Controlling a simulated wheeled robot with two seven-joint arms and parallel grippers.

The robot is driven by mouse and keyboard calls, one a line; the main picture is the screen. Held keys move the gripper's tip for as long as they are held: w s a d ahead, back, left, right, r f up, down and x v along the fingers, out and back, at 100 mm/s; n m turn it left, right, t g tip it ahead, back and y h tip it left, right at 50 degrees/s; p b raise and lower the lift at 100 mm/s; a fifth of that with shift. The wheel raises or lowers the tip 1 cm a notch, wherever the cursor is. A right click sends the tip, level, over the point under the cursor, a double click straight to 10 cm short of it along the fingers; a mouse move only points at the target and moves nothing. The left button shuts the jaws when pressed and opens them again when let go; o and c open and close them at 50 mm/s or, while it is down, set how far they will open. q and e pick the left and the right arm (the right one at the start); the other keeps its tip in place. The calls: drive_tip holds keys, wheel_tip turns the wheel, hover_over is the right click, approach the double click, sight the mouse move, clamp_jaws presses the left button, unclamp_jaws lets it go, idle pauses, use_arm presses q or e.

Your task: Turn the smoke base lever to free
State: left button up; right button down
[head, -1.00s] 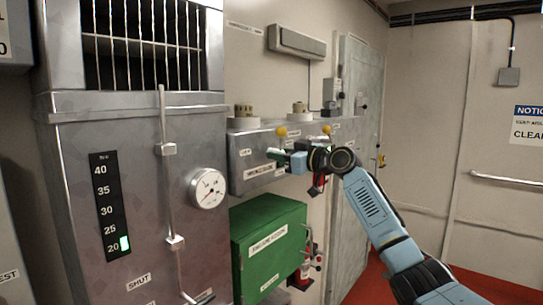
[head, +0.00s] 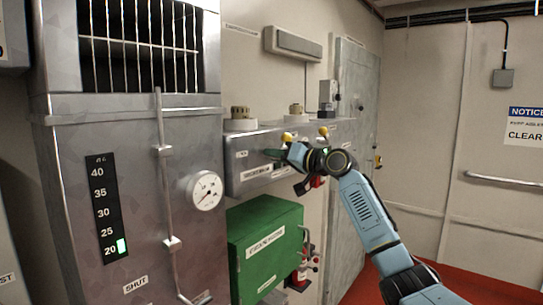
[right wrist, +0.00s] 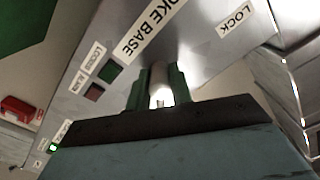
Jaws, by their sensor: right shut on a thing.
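The smoke base lever shows in the head view as a yellow knob (head: 288,137) just above my right gripper (head: 274,154), at the grey metal box on the wall. In the right wrist view, my right gripper (right wrist: 158,92) has its green fingers closed on a pale round shaft (right wrist: 158,72), which I take to be the lever. The "SMOKE BASE" label (right wrist: 155,25) is above the fingers and the "LOCK" label (right wrist: 235,22) is to the upper right. The lever's foot is hidden behind the gripper. My left gripper is not in view.
A second yellow knob (head: 324,131) is close to the right of my gripper. The green cabinet (head: 265,245) stands below the box, and the steel cabinet with a gauge (head: 204,190) is to the left. Dark red and green squares (right wrist: 94,92) are beside the fingers.

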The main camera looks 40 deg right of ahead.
idle(0.6)
drive_tip(key=c, duration=1.3)
unclamp_jaws()
drive_tip(key=shift+o, duration=0.2)
drive_tip(key=shift+s, duration=0.15)
drive_tip(key=shift+s+d+f, duration=0.1)
drive_tip(key=shift+s+d, duration=0.05)
drive_tip(key=shift+s, duration=0.15)
drive_tip(key=s+d+b, duration=0.1)
drive_tip(key=s+b, duration=0.4)
drive_tip(key=s, duration=0.7)
drive_tip(key=shift+s+d, duration=0.25)
drive_tip(key=shift+b, duration=0.3)
